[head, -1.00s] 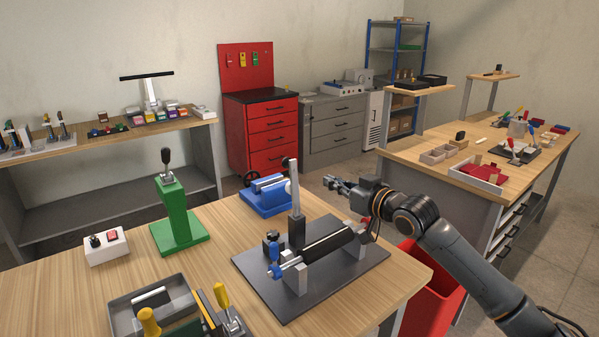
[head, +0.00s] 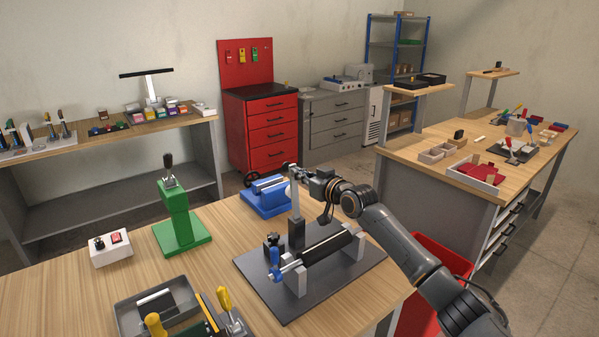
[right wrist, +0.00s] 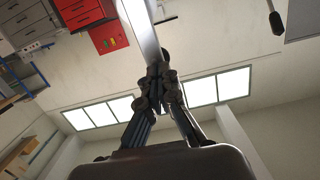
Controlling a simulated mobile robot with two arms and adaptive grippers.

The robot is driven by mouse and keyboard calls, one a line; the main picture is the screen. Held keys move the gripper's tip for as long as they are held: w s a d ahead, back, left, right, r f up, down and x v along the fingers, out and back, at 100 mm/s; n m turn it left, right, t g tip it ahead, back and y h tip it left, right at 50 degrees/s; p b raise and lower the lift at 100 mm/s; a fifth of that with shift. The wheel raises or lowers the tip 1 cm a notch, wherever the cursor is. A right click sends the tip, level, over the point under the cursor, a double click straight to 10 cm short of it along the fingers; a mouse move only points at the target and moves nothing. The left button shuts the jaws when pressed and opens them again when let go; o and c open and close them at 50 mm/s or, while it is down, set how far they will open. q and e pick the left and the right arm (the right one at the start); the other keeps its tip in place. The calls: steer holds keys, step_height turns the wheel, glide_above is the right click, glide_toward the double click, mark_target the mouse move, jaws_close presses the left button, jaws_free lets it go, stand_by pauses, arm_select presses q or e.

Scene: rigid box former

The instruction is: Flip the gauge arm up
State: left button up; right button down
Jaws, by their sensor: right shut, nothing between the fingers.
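The gauge arm (head: 295,201) is a light grey flat bar on a dark post of the box former (head: 347,274). It stands about upright in the head view. The former has a dark plate, a black roller and a blue handle. My right gripper (head: 297,173) is shut and empty, with its fingertips at the upper end of the bar. In the right wrist view the shut fingertips (right wrist: 157,72) are close beside the pale bar (right wrist: 142,28) and its dark knob; I cannot tell whether they touch. My left gripper is not in view.
A blue fixture (head: 262,202) sits behind the former. A green stand (head: 178,222) and a white switch box (head: 110,248) are to the left. A grey tray (head: 128,313) and yellow-handled tools are at the front. A red bin (head: 418,310) stands below the right table edge.

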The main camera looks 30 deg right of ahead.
steer(key=shift+w, duration=0.1)
steer(key=shift+w+r+g+p, duration=0.3)
steer(key=shift+w+g+p, duration=0.2)
steer(key=shift+w+p, duration=0.2)
steer(key=shift+r, duration=0.1)
